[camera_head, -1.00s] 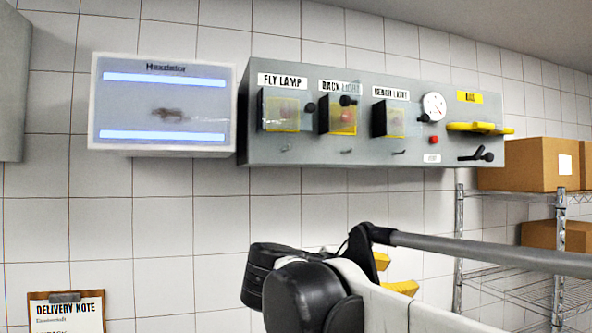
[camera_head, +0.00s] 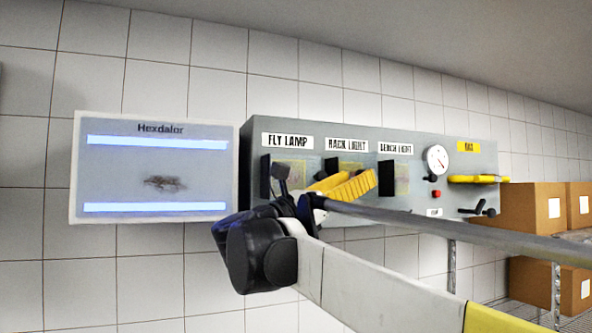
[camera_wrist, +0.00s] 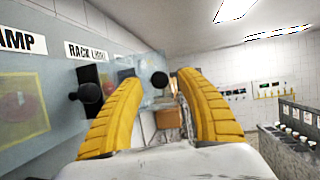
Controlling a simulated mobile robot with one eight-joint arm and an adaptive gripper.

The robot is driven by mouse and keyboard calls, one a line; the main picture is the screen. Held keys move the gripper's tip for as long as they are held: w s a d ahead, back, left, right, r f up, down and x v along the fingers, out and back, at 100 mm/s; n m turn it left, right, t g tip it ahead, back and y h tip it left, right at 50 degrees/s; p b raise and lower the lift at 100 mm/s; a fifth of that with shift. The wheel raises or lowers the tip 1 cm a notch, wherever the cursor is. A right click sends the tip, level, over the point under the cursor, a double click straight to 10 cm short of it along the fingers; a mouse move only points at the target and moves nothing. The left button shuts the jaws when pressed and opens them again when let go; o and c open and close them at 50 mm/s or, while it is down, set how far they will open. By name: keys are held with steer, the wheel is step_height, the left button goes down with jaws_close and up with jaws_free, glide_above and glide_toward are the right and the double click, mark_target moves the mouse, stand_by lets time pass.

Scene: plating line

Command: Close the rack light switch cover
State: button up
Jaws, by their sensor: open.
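The rack light station sits under its RACK LIGHT label (camera_head: 347,145) in the middle of the grey wall panel. In the wrist view the label (camera_wrist: 87,52) is at the left, above a dark switch block with a black knob (camera_wrist: 88,92). A clear cover (camera_wrist: 151,68) with a round black knob stands out from the panel, so it looks swung open. My gripper (camera_head: 352,181) is open in front of this station and hides part of it. In the wrist view its yellow fingers (camera_wrist: 163,79) are spread, with the cover showing between and beyond their tips. I cannot tell whether they touch.
The fly lamp (camera_head: 287,141) and bench light (camera_head: 396,149) stations flank it. A gauge (camera_head: 437,158), a yellow handle (camera_head: 477,179) and a black lever are further right. A Hexdalor insect lamp (camera_head: 152,168) hangs left. Boxes (camera_head: 530,210) stand on a rack at right.

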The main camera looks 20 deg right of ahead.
steer(key=shift+x, duration=1.05)
steer(key=shift+a, duration=0.1)
jaws_close()
